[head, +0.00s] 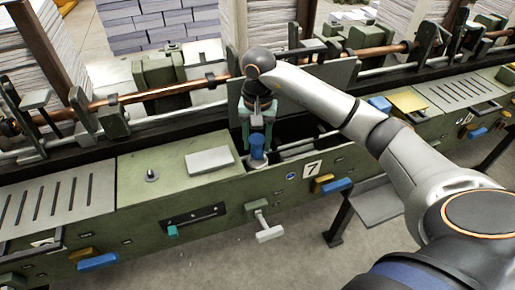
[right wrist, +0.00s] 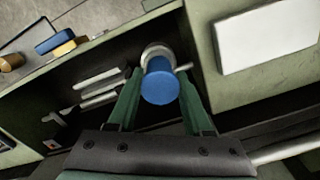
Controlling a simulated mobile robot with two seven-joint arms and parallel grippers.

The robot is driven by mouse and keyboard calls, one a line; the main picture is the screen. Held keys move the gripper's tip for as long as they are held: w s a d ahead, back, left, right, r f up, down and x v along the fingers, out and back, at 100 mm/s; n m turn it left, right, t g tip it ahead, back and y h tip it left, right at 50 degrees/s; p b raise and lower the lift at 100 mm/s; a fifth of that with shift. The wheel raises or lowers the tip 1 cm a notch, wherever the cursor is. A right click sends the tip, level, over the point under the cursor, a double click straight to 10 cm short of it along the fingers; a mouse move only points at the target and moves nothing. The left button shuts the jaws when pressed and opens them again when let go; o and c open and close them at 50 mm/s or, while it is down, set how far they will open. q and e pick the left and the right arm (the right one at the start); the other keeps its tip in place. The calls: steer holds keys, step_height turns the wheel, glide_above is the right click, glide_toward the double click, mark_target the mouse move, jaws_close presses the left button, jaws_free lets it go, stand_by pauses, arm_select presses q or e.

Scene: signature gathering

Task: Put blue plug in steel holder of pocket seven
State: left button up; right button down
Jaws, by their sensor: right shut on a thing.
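The blue plug (head: 257,146) is between the green fingers of my right gripper (head: 257,138), which points down and is shut on it. The plug is upright, right at the pale steel holder (head: 257,163) in the pocket marked 7. In the right wrist view the plug (right wrist: 160,84) is between the fingertips, with the round steel holder (right wrist: 154,51) showing just behind its edge. I cannot tell how deep the plug sits in the holder. My left gripper is not in view.
A number 7 plate (head: 312,169) is on the green machine front, right of the holder. A pale flat block (head: 210,160) lies on the green cover to the left. A copper-coloured shaft (head: 165,90) runs behind. The pocket's dark opening lies right of the gripper.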

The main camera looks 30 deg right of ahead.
mark_target(258, 152)
steer(key=shift+w+d+f, duration=0.15)
steer(key=shift+f, duration=0.1)
step_height(258, 152, down, 4)
steer(key=shift+w+d+r+p, duration=0.15)
steer(key=shift+r+p, duration=0.1)
steer(key=shift+p, duration=0.2)
steer(key=shift+f+b, duration=0.45)
steer(key=shift+b, duration=0.1)
steer(key=shift+c, duration=1.6)
jaws_free()
steer(key=shift+r, duration=0.1)
